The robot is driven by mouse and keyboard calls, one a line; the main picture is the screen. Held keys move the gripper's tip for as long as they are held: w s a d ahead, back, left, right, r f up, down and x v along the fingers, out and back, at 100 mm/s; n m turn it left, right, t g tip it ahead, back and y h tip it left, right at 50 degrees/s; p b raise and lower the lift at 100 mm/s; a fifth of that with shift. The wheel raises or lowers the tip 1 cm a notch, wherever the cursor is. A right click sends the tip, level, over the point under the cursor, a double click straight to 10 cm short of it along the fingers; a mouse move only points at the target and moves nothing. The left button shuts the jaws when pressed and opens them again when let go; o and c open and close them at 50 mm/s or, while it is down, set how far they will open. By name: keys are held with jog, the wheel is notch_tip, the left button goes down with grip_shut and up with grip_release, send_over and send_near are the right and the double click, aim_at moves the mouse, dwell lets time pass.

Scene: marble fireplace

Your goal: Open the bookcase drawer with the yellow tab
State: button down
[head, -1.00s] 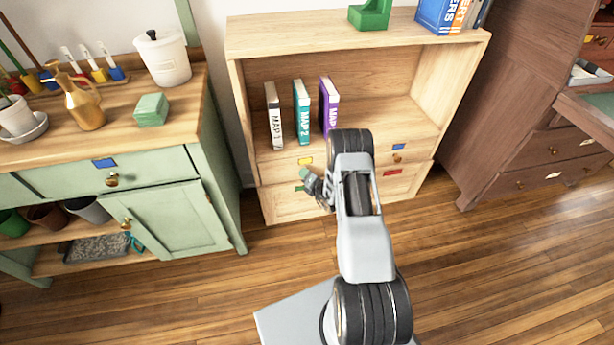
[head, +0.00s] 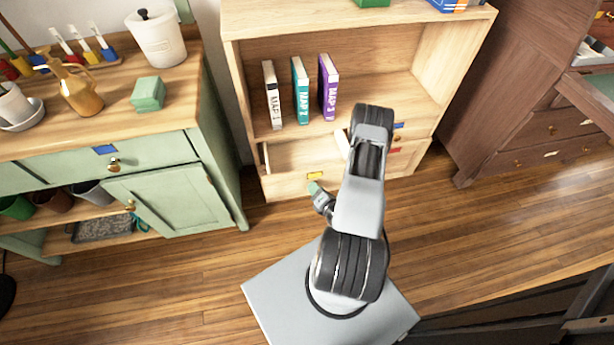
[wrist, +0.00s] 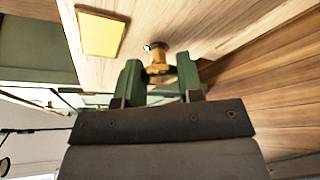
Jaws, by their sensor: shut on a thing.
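The bookcase (head: 232,75) is light wood. Its drawer with the yellow tab (head: 314,176) is pulled out, and its open inside shows in the head view. The yellow tab also shows large in the wrist view (wrist: 101,34), on the drawer front beside a brass knob (wrist: 157,62). My gripper (wrist: 159,75) has its green fingers on either side of that knob and is shut on it. In the head view my gripper (head: 314,189) is at the drawer front, just below the tab, and my arm hides the drawer's right part.
Blue (head: 398,125) and red (head: 394,150) tabs mark other bookcase drawers to the right, partly behind my arm. Three map books (head: 300,90) stand on the shelf. A green cabinet (head: 170,195) is at the left. The wooden floor (head: 190,270) is clear in front.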

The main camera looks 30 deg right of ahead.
jog(key=shift+s+a, duration=0.25)
jog(key=shift+s, duration=0.45)
jog(key=c, duration=0.8)
grip_release()
jog(key=shift+o, duration=0.2)
jog(key=p+v, duration=0.2)
jog(key=v, duration=1.1)
jog(key=shift+s, duration=0.3)
jog(key=shift+r, duration=0.1)
